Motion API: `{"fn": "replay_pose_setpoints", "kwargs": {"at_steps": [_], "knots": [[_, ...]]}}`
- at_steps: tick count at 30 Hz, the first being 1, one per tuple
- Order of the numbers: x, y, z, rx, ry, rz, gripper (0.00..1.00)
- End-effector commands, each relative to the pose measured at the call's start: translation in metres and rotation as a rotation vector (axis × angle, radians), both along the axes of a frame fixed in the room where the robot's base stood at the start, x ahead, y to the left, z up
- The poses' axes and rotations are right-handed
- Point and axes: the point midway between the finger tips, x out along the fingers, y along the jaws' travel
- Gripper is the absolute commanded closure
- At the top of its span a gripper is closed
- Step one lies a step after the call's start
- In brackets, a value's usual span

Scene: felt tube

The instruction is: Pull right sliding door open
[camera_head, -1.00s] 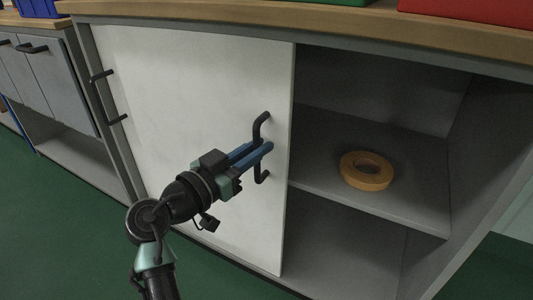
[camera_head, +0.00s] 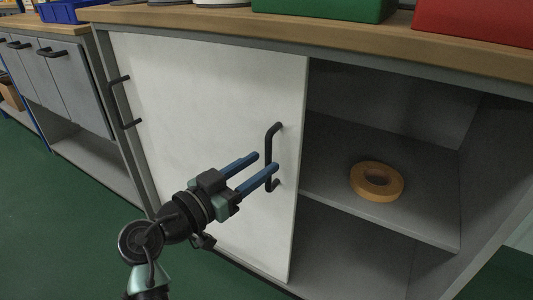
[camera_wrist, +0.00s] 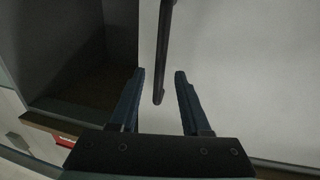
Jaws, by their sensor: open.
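The right sliding door (camera_head: 205,105) is a white panel standing at the left of the cabinet, with the right half of the cabinet uncovered. Its black bar handle (camera_head: 269,150) is upright near the door's right edge. My gripper (camera_head: 262,164) has two blue fingers, open and empty, just left of and near the handle. In the wrist view the handle (camera_wrist: 163,50) appears between the open fingertips (camera_wrist: 160,75), slightly beyond them. I cannot tell whether a finger touches it.
An orange tape roll (camera_head: 377,181) lies on the open compartment's grey shelf (camera_head: 330,192). A second black handle (camera_head: 121,102) shows at the door's left side. Green (camera_head: 325,8) and red (camera_head: 475,22) bins stand on the wooden top. Green floor (camera_head: 60,230) is clear at the left.

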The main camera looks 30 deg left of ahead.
Motion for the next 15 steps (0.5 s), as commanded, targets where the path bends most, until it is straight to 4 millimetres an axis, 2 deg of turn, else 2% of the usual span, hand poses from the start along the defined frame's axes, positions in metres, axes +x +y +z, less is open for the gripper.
{"fn": "replay_pose_setpoints", "kwargs": {"at_steps": [3, 9, 15], "knots": [[-0.029, 0.007, 0.005, -0.002, 0.002, 0.005, 0.53], [-0.069, 0.014, 0.003, -0.003, 0.003, 0.004, 0.53], [-0.092, 0.019, 0.002, -0.001, 0.001, 0.001, 0.53]]}}
